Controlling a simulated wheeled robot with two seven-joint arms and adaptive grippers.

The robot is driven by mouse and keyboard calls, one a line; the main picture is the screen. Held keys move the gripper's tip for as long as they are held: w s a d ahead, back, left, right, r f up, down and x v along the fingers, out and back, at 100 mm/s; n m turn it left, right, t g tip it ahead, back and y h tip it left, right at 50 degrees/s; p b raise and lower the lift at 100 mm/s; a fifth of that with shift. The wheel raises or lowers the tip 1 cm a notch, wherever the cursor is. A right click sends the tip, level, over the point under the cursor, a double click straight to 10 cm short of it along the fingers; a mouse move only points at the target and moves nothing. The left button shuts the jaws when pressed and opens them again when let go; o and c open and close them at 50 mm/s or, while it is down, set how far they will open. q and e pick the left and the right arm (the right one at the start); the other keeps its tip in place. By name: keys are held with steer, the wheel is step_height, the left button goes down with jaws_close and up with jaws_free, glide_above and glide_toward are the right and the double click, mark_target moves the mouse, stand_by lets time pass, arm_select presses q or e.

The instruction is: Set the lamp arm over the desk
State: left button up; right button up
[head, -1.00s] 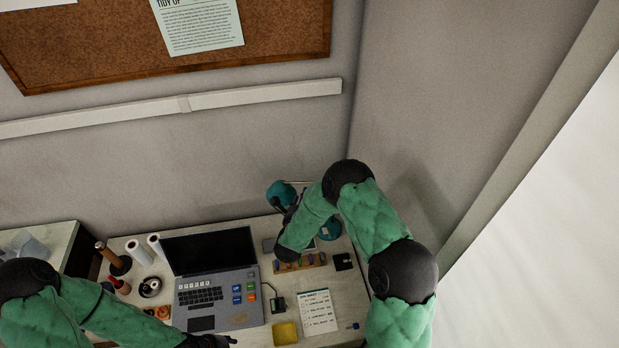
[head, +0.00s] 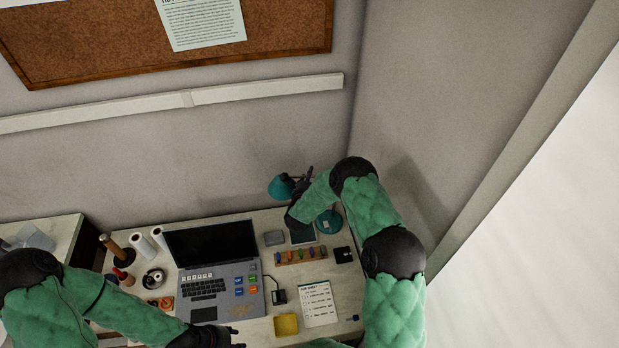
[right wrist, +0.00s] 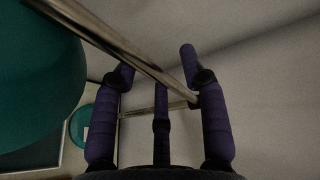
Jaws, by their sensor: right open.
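The desk lamp has a teal shade (head: 281,187) and a round teal base (head: 328,222) at the back right of the desk (head: 345,290). My right gripper (head: 304,178) is at the lamp's arm, just right of the shade. In the right wrist view, the metal lamp arm (right wrist: 105,35) runs diagonally across the purple fingers of the open gripper (right wrist: 157,65); I cannot tell whether they touch. The shade (right wrist: 40,70) fills the left there, with the base (right wrist: 80,125) below. My left gripper (head: 225,338) is low in front of the laptop; its fingers are unclear.
A laptop (head: 215,250) stands left of the lamp. A rack of small coloured items (head: 300,256), a black square (head: 343,255), a checklist (head: 318,303) and a yellow tray (head: 286,324) lie in front of the lamp. Walls stand close behind and to the right.

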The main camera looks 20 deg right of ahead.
jaws_close()
